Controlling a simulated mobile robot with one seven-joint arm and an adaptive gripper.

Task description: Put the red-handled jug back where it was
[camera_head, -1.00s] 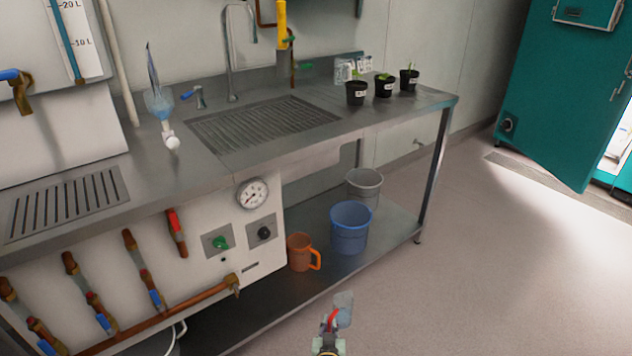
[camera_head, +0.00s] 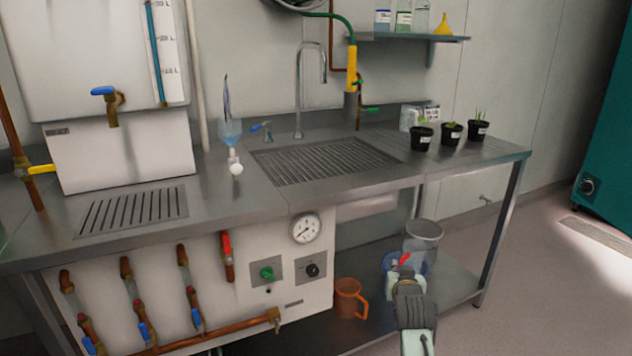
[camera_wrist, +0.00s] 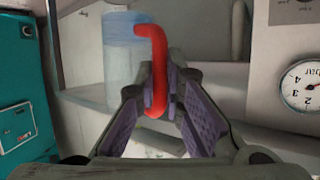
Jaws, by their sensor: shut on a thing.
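The red-handled jug is a clear, bluish see-through vessel (camera_wrist: 122,62) with a bright red handle (camera_wrist: 157,70). My gripper (camera_wrist: 158,98) is shut on the red handle, and the jug hangs beyond the fingers in the wrist view. In the head view my gripper (camera_head: 407,274) is at the lower right, in front of the bench's lower shelf. The red handle (camera_head: 405,258) shows above the fingers there. The clear jug body is hard to tell from the blue bucket behind it.
The steel bench has a drain grid (camera_head: 132,210) at left and a grated sink (camera_head: 325,161). Several black plant pots stand at the right end. An orange jug (camera_head: 348,298), blue bucket (camera_head: 389,262) and grey bucket (camera_head: 424,236) stand below. A wall shelf (camera_head: 408,37) holds bottles.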

